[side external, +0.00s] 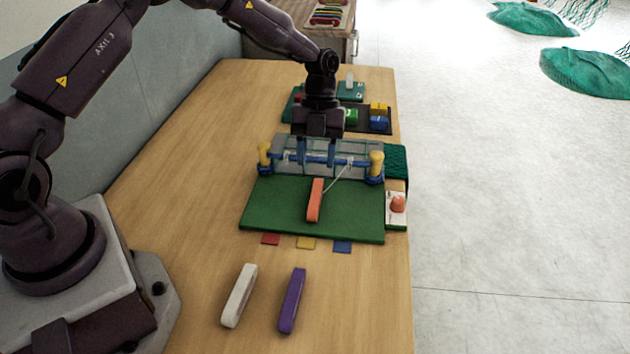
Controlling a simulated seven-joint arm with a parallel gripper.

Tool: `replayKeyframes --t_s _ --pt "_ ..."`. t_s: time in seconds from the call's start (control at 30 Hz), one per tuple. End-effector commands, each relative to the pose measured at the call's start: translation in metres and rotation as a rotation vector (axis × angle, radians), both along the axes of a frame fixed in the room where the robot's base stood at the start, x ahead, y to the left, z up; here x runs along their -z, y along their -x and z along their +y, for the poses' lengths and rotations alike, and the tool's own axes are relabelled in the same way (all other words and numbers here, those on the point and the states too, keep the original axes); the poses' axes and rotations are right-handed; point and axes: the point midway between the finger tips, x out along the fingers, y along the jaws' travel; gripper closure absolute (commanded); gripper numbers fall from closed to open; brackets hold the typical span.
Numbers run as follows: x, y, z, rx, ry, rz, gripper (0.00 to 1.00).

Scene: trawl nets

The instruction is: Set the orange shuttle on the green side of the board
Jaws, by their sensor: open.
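The orange shuttle (315,201) lies on the green side (273,204) of the board, right of its middle. A pale cord runs from near the shuttle up to the right part of the blue bar (341,162). The bar spans between two yellow-topped posts, with the grey side (359,150) of the board behind it. My gripper (316,161) is open over the bar, behind the shuttle and apart from it. Its two fingers point down; whether they touch the bar or board I cannot tell.
A white shuttle (239,295) and a purple shuttle (292,300) lie on the table in front. Red, yellow and blue patches line the board's front edge. A box with an orange knob (397,203) is at right; a dark tray of coloured blocks (366,119) stands behind. The table's left is clear.

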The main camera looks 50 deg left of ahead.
Motion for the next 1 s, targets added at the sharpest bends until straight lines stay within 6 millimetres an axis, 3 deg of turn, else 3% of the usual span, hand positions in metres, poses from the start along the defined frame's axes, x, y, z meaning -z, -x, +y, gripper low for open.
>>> replayKeyframes --t_s 0.13,0.43,0.57,0.77,1.0 --pt "-0.019 -0.006 0.006 0.0 0.0 -0.001 0.54" --pt "-0.033 -0.007 0.007 -0.016 -0.015 -0.001 0.54" --pt "-0.064 0.0 0.003 -0.135 -0.104 -0.013 0.54" --pt "-0.141 0.039 -0.005 -0.567 -0.309 -0.079 0.54" --pt "-0.213 0.109 -0.01 -1.211 -0.373 -0.192 0.54"
